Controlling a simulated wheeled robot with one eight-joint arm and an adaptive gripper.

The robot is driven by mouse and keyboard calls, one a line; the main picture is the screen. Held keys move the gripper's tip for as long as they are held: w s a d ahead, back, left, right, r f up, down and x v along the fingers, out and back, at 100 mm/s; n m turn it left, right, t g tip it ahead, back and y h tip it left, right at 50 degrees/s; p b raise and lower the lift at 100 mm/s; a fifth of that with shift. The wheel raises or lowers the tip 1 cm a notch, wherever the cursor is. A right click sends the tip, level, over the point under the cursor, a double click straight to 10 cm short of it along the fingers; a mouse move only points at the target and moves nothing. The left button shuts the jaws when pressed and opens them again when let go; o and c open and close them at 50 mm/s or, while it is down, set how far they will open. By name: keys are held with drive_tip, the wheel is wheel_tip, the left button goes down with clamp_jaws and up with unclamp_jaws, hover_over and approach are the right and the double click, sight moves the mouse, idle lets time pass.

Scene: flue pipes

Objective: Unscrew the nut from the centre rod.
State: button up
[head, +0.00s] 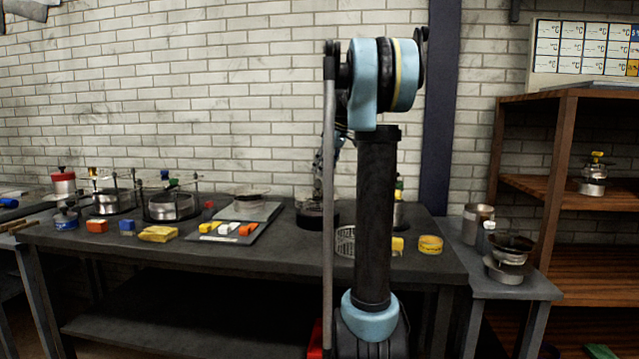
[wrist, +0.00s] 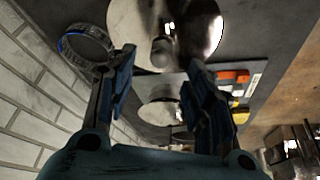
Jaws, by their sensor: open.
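My gripper (wrist: 160,68) is open in the wrist view, with one dark blue finger on each side. Beyond the fingertips lies a shiny round metal part (wrist: 128,22). A grey rounded piece (wrist: 162,52) stands near its middle, roughly between the fingers and apart from them as far as I can see. It may be the centre rod end or the nut; I cannot tell which. In the head view my arm hides most of my gripper and part of a dark round pan (head: 309,218) on the table. The nut cannot be made out there.
A dark ring with a blue edge (wrist: 85,45) lies left of my fingers in the wrist view. The workbench (head: 270,256) carries a tray of coloured blocks (head: 228,233), several metal vessels (head: 172,206) and a yellow tin (head: 430,245). A brick wall stands behind.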

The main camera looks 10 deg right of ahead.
sight(318, 183)
drive_tip(key=shift+x, duration=2.85)
drive_tip(key=shift+c, duration=0.5)
clamp_jaws()
drive_tip(key=n+g, duration=0.1)
drive_tip(key=n, duration=0.2)
drive_tip(key=n+g+y, duration=0.1)
drive_tip(key=n, duration=0.2)
drive_tip(key=shift+w, duration=0.2)
drive_tip(key=n+g, duration=0.2)
drive_tip(key=n, duration=0.3)
drive_tip(key=shift+w, duration=0.15)
drive_tip(key=shift+o, duration=0.5)
unclamp_jaws()
